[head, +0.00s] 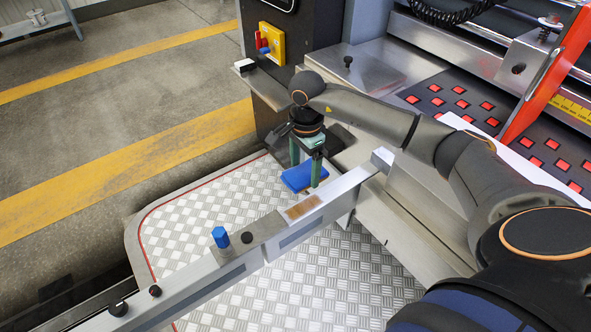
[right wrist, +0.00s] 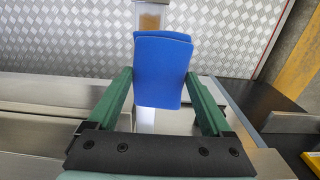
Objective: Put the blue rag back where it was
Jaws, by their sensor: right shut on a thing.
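The blue rag (head: 298,179) is a flat folded pad. My right gripper (head: 306,168) points down with its green fingers shut on the rag. In the right wrist view the rag (right wrist: 162,65) sits between the two green fingertips (right wrist: 160,78). In the head view the rag is seen just behind the grey metal rail (head: 262,232), close to the brown patch (head: 302,207) on the rail. I cannot tell whether the rag touches the rail. The rag's underside is hidden. My left gripper is not in view.
A blue knob (head: 220,237) and black knobs stand on the rail. The checkered metal platform (head: 210,205) is otherwise clear. A yellow switch box (head: 272,44) is on the dark post behind my right arm. The machine's bed with red squares (head: 460,103) lies to the right.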

